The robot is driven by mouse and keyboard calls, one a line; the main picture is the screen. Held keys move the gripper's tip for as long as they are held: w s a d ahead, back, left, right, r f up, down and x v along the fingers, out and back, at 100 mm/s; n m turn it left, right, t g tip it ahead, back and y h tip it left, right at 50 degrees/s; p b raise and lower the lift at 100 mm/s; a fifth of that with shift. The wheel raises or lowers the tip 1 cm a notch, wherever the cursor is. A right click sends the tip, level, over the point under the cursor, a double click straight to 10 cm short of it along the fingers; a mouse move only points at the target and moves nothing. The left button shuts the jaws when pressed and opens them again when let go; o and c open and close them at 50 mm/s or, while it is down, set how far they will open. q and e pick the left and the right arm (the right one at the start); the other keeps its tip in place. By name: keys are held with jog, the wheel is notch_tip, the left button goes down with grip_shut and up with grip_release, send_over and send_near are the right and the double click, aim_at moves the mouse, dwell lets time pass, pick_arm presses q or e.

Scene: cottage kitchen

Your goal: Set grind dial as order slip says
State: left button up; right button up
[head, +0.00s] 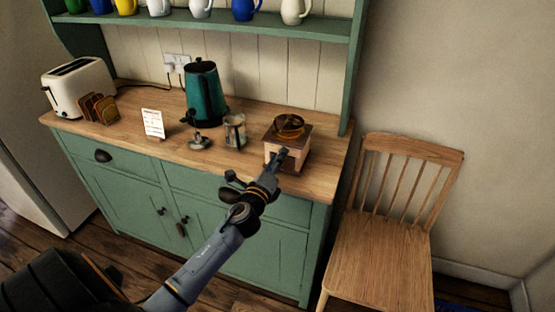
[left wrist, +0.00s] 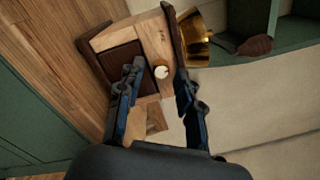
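The coffee grinder (head: 301,150) is a wooden box with a brass bowl on top, at the right end of the counter. In the left wrist view the grinder (left wrist: 115,39) appears tilted, with a small round white dial (left wrist: 161,72) on its pale wooden face. My left gripper (head: 278,162) is at the grinder's front. Its fingers (left wrist: 158,92) are apart, one to each side of the dial in the picture, with nothing between them; I cannot tell whether they touch the grinder. The white order slip (head: 153,123) stands mid-left on the counter, its writing too small to read. My right gripper is out of view.
Toast in a rack (head: 98,108) and a toaster (head: 79,86) are at the far left. A wooden chair (head: 385,235) stands right of the green dresser.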

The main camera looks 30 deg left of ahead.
pick_arm(q)
jog(key=v, duration=1.2)
dwell(0.5)
jog(key=s+d+f+n+g+h, duration=0.1)
jog(key=s+f+n+g, duration=0.2)
jog(key=f, duration=0.8)
jog(key=s+d+f+n+g+h, duration=0.1)
jog(key=s+d+f+n+g, duration=0.15)
jog(key=f, duration=0.85)
jog(key=s+d+f+n+g, duration=0.1)
jog(key=s+f+n+g, duration=0.2)
jog(key=f, duration=0.8)
jog(key=s+d+f+n+g, duration=0.2)
jog(key=s+f+n, duration=0.1)
jog(key=s+f, duration=0.4)
jog(key=s+d+f+n+g+h, duration=0.1)
jog(key=s+f, duration=0.6)
jog(key=s, duration=0.7)
jog(key=s+d+f+n+g+h, duration=0.1)
jog(key=s+d+f+n+g, duration=0.2)
jog(key=s, duration=0.8)
notch_tip(320, 180, down, 5)
jog(key=n+g, duration=0.2)
jog(key=n, duration=0.2)
jog(key=shift+s+d, duration=0.15)
jog(key=shift+d, duration=0.25)
jog(key=shift+o, duration=0.5)
jog(key=shift+g, duration=0.25)
